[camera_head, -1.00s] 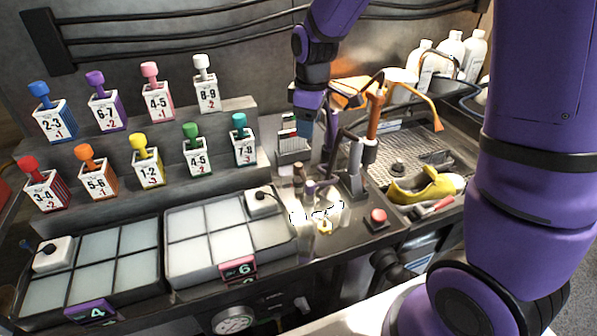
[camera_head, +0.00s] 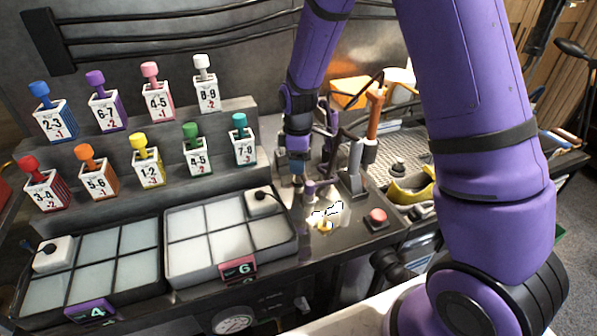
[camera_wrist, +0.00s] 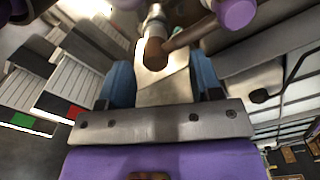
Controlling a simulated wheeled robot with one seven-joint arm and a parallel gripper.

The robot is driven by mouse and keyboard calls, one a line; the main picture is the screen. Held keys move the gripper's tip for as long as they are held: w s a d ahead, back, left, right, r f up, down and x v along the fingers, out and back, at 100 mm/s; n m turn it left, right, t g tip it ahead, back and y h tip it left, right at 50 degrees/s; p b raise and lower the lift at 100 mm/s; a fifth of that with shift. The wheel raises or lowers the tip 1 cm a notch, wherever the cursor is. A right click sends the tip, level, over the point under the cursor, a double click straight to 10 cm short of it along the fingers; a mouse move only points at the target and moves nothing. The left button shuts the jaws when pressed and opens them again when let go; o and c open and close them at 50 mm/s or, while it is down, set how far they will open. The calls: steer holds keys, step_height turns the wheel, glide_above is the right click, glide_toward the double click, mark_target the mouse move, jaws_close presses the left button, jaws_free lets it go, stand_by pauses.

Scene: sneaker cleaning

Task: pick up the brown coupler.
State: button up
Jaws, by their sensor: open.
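The brown coupler (camera_wrist: 155,53) shows in the wrist view as a brown round end on a pale metal stem, between and just ahead of the blue fingers. My gripper (camera_wrist: 163,75) is open, one finger on each side of the coupler's line, with no contact visible. In the head view my gripper (camera_head: 298,168) points down beside the grey faucet-like fixture, right over the coupler's spot. The coupler (camera_head: 298,183) is mostly hidden there by the gripper.
A purple-topped piece (camera_wrist: 236,12) and a brownish bar stand close beside the coupler. White slatted blocks (camera_wrist: 65,85) lie left in the wrist view.

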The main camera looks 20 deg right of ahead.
steer(key=f, duration=0.5)
steer(key=shift+w+d, duration=0.1)
steer(key=shift+w, duration=0.15)
steer(key=c, duration=0.9)
